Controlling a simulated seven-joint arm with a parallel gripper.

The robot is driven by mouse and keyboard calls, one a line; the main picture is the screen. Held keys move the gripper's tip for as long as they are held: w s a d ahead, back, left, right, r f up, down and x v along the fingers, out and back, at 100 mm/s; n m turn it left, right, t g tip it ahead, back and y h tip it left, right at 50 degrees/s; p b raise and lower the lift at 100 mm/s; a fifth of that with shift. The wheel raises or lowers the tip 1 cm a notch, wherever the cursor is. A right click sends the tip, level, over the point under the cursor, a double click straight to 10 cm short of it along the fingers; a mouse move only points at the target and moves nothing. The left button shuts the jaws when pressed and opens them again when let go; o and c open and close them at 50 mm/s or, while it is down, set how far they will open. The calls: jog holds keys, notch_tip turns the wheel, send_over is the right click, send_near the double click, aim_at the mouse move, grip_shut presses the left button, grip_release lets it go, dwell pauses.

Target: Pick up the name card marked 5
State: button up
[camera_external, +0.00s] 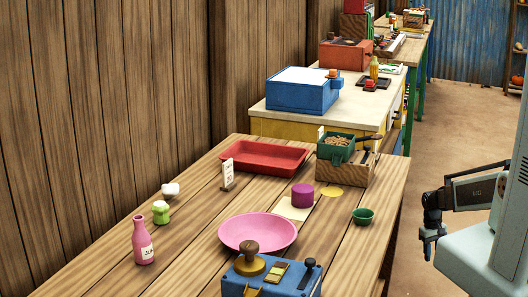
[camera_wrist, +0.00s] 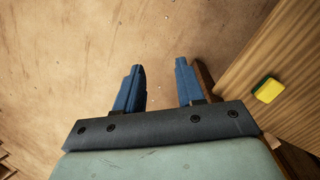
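A white card (camera_external: 228,172) stands upright in a dark base on the wooden table, in front of the red tray. It has markings that are too small to read, so I cannot tell whether it is marked 5. My gripper (camera_external: 428,247) hangs off the table's right side, well away from the card. In the wrist view, my gripper (camera_wrist: 159,68) has its two blue fingers apart, with nothing between them and bare floor below. The card is not in the wrist view.
A yellow-green sponge (camera_wrist: 267,90) lies near a wooden edge in the wrist view.

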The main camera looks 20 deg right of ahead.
jog(key=w+d+r+m+t+h, duration=0.1)
jog(key=w+d+r, duration=0.5)
jog(key=w+r, duration=0.25)
jog(key=w+d+r+m+t, duration=0.2)
jog(key=w+d+r, duration=0.5)
jog(key=r, duration=0.2)
notch_tip(320, 180, up, 32)
jog(key=m+y, duration=0.2)
jog(key=m, duration=0.2)
send_over(375, 148)
jog(key=w+d, duration=0.1)
jog(key=w, duration=0.1)
jog(key=shift+g, duration=0.3)
jog(key=shift+d+f, duration=0.15)
jog(key=shift+f, duration=3.1)
jog(key=shift+d+f, duration=0.15)
jog(key=shift+f, duration=3.05)
grip_shut()
